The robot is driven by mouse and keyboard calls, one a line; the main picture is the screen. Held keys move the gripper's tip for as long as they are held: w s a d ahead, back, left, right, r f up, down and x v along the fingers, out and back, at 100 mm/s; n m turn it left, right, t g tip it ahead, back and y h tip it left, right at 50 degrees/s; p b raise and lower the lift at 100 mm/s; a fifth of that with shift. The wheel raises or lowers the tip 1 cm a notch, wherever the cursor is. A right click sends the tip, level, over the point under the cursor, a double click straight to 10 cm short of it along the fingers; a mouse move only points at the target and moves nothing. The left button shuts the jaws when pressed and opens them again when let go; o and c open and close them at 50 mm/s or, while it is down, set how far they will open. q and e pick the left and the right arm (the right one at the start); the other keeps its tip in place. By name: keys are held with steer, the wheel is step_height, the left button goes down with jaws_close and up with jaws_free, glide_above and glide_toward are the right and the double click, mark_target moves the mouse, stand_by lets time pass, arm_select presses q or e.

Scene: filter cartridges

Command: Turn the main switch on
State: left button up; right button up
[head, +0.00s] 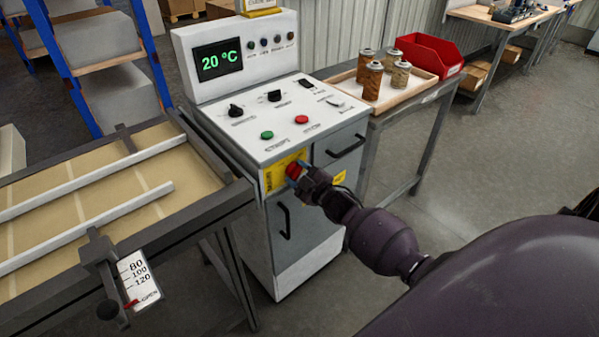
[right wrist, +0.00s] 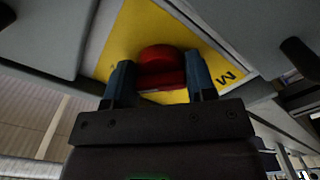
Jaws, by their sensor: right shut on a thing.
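The main switch (head: 293,170) is a red knob on a yellow plate (head: 274,181) at the upper front of the white control cabinet. My right gripper (head: 301,174) is at the knob and shut on it. In the right wrist view the red switch (right wrist: 161,68) sits between the two blue-grey fingers of the right gripper (right wrist: 158,85). The yellow plate shows behind it, with part of a letter marking at its right. The switch's exact turn angle cannot be told. My left gripper is not in view.
The cabinet top (head: 262,150) carries black knobs, a green button (head: 267,135) and a red button (head: 301,119). The display (head: 219,62) reads 20 °C. A framed table (head: 215,195) stands left; a wooden tray (head: 425,88) with several cartridges and a red bin (head: 430,55) stand right.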

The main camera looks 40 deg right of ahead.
steer(key=shift+m, duration=0.3)
steer(key=o, duration=0.9)
steer(key=s, duration=1)
steer(key=shift+s+d+p, duration=0.4)
steer(key=shift+p, duration=0.05)
steer(key=shift+f, duration=0.1)
steer(key=s+a+f+m+g, duration=0.3)
steer(key=s+a+f+m, duration=0.1)
steer(key=s, duration=0.6)
steer(key=s+a+f+m+g+h, duration=0.1)
steer(key=s+a+f+m+g, duration=0.2)
steer(key=s+a, duration=0.4)
steer(key=s+f+m, duration=0.1)
steer(key=s+f, duration=0.1)
steer(key=s, duration=0.1)
steer(key=shift+a+f+m+g, duration=0.2)
steer(key=shift+a+m+g, duration=0.1)
steer(key=shift+g, duration=0.1)
